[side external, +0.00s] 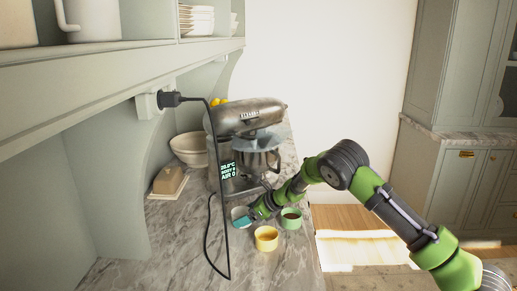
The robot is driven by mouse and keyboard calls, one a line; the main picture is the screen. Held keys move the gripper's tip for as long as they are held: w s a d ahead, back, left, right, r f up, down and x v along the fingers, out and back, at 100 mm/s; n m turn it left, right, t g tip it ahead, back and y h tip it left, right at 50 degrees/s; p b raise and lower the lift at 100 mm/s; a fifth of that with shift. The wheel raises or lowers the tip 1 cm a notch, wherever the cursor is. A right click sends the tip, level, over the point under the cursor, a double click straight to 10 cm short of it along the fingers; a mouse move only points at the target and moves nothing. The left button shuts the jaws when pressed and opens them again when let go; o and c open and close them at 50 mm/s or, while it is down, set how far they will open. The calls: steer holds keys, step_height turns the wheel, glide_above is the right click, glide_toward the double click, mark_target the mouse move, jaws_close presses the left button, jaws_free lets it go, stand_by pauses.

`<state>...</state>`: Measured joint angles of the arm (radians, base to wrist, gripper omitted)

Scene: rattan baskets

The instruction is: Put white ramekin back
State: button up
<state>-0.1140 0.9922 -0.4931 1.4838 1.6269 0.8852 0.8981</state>
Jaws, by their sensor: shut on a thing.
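The white ramekin (238,212) is at the left end of my arm, low over or on the marble counter in front of the stand mixer. My gripper (246,218) is shut on its near right side. A teal part shows at the ramekin's front and covers some of it. I cannot tell whether the ramekin's base touches the counter.
A yellow ramekin (266,239) and a green ramekin (291,219) with dark contents stand close by. The stand mixer (248,118) is behind, with its black cord (207,235) looping on the left. A butter dish (168,183) and bowl (190,150) stand further left.

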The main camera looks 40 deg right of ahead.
steer(key=shift+f, duration=0.1)
steer(key=o, duration=1)
steer(key=shift+f, duration=0.1)
